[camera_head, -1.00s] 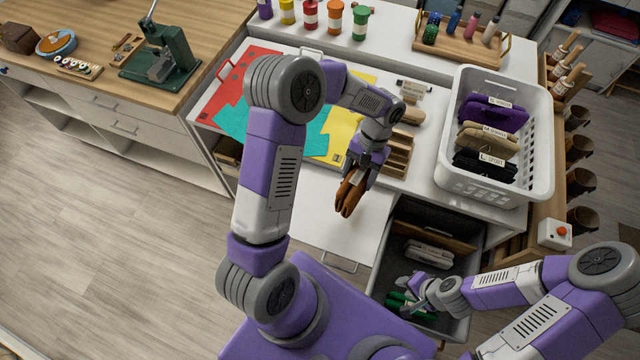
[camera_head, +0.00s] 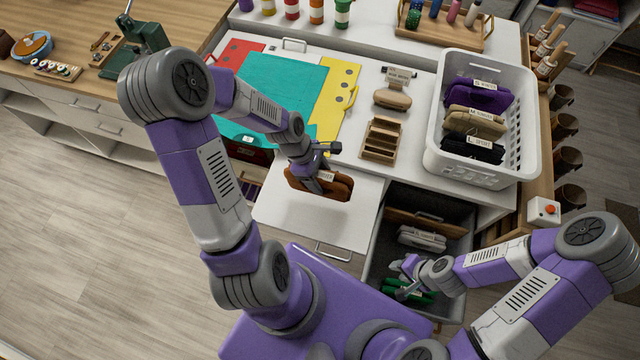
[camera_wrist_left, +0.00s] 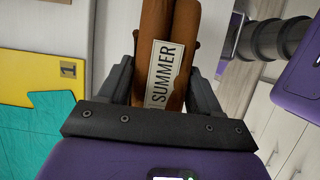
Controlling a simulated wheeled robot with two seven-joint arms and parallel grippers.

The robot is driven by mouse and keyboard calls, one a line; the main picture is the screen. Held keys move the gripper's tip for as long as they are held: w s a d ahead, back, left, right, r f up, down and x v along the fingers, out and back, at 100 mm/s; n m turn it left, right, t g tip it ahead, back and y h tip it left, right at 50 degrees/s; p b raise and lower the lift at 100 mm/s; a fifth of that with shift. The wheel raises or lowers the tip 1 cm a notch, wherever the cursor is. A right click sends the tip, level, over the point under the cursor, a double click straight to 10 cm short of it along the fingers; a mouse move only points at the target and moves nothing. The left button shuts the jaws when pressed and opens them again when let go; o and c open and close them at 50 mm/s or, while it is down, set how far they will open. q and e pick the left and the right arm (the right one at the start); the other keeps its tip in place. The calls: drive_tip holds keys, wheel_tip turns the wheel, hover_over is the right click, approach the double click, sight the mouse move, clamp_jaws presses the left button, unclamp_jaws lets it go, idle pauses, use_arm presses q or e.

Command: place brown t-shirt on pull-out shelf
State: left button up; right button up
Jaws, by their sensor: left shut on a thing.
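The brown t-shirt (camera_head: 334,188) is a folded bundle with a white label. It is over the white pull-out shelf (camera_head: 290,220), with a dark shadow beneath it; I cannot tell whether it touches. My left gripper (camera_head: 318,180) is shut on it from above. In the left wrist view the shirt (camera_wrist_left: 182,35) sits between both fingers, its label reading "SUMMER". My right gripper (camera_head: 402,278) is above the open drawer at the lower right, near green items (camera_head: 418,295); whether its jaws are open is unclear.
A teal folded sheet (camera_head: 285,85) lies on red and yellow boards behind the shelf. A white basket (camera_head: 432,150) of folded clothes stands at the right. A wooden rack (camera_head: 381,138) is between them. The shelf's front part is bare.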

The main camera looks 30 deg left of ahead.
use_arm(q)
wheel_tip(320, 180, down, 5)
drive_tip(key=shift+r+b, duration=0.15)
drive_tip(key=shift+b, duration=0.2)
drive_tip(key=o, duration=1.1)
drive_tip(key=shift+f, duration=0.2)
drive_tip(key=shift+o, duration=0.2)
drive_tip(key=shift+r, duration=0.3)
drive_tip(key=p+v, duration=0.2)
drive_tip(key=v, duration=0.9)
drive_tip(key=shift+a+r, duration=0.15)
drive_tip(key=shift+r, duration=0.25)
